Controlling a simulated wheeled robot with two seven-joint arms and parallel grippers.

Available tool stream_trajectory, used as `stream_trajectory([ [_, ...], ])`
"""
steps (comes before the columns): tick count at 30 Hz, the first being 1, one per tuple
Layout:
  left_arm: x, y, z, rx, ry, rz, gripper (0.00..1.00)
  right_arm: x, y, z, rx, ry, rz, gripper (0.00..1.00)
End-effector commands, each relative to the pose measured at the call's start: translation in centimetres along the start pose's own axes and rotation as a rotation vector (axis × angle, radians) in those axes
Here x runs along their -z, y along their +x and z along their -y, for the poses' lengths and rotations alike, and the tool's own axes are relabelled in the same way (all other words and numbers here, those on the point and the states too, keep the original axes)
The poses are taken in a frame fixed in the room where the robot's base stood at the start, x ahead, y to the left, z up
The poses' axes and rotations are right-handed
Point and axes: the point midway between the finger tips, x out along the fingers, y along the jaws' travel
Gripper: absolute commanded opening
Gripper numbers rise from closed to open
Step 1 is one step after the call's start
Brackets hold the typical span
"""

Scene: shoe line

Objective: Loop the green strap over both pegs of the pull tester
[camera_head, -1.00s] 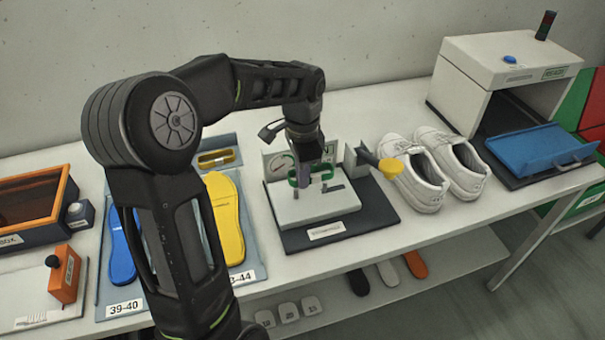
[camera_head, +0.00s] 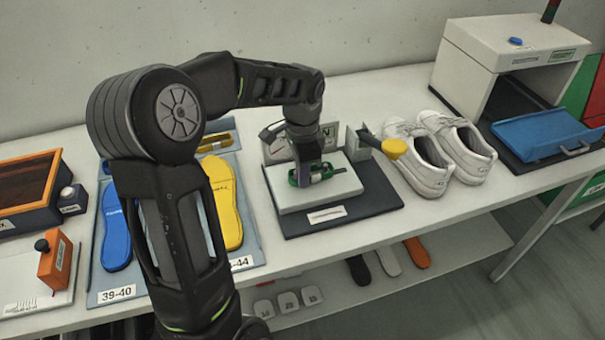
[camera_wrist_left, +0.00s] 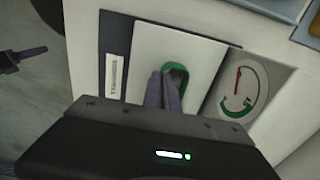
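The pull tester (camera_head: 362,212) is a light block on a dark base with a white label and a round dial (camera_wrist_left: 240,90). The green strap (camera_head: 293,179) is a small loop low over the tester's light plate; it also shows in the left wrist view (camera_wrist_left: 180,70). My left gripper (camera_head: 309,180) points down there, its fingers close together on one side of the strap. In the left wrist view the fingers (camera_wrist_left: 163,88) cover part of the loop. The pegs are hidden, so I cannot tell whether the strap is around them. My right gripper is not recognisable in either view.
A yellow-ended lever (camera_head: 394,148) juts out right of the tester, near white shoes (camera_head: 430,172). Blue and yellow insoles (camera_head: 228,205) lie on the left. A white machine (camera_head: 500,62) and blue tray (camera_head: 545,136) stand right. An unidentified dark part (camera_wrist_left: 20,58) shows in the wrist view.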

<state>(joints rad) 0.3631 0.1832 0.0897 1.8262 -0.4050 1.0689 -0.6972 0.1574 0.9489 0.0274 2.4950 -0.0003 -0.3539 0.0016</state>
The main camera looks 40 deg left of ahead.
Motion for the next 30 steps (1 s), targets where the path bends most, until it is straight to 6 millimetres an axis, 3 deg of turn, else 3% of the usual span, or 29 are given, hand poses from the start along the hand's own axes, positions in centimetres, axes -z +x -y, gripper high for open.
stream_trajectory([
  [6,-0.01,0.0,0.01,0.0,0.0,0.0,0.0,0.01,-0.02,0.01,0.0,0.0,0.0,0.36],
  [16,-0.03,-0.05,0.12,0.003,-0.001,-0.001,0.28,0.02,-0.01,0.0,0.0,0.0,0.0,0.36],
  [30,-0.03,-0.28,0.44,0.012,-0.002,-0.004,0.28,0.02,0.0,0.0,0.0,0.0,0.0,0.36],
])
